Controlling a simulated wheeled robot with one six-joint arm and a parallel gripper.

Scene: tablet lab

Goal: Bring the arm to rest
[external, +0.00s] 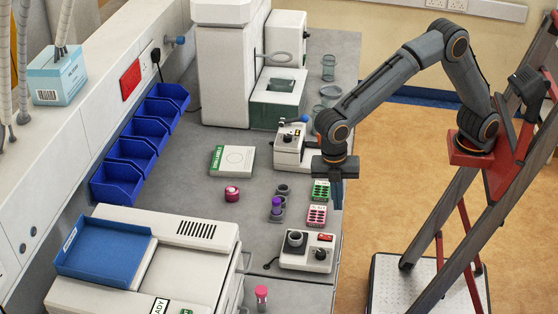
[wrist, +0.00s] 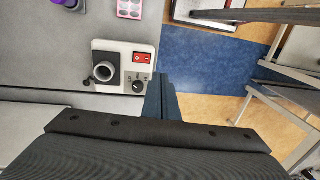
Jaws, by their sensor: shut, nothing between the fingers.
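My arm reaches left from its red mount over the right edge of the grey bench (external: 262,205). In the wrist view my gripper's fingers (wrist: 160,95) are together, beside a white device with a round black well (wrist: 124,66). Blue and tan floor shows on the other side of the fingers.
The white device (external: 306,251) stands at the bench's near right. Blue bins (external: 118,183) line the left wall. Open floor (external: 410,180) lies right of the bench.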

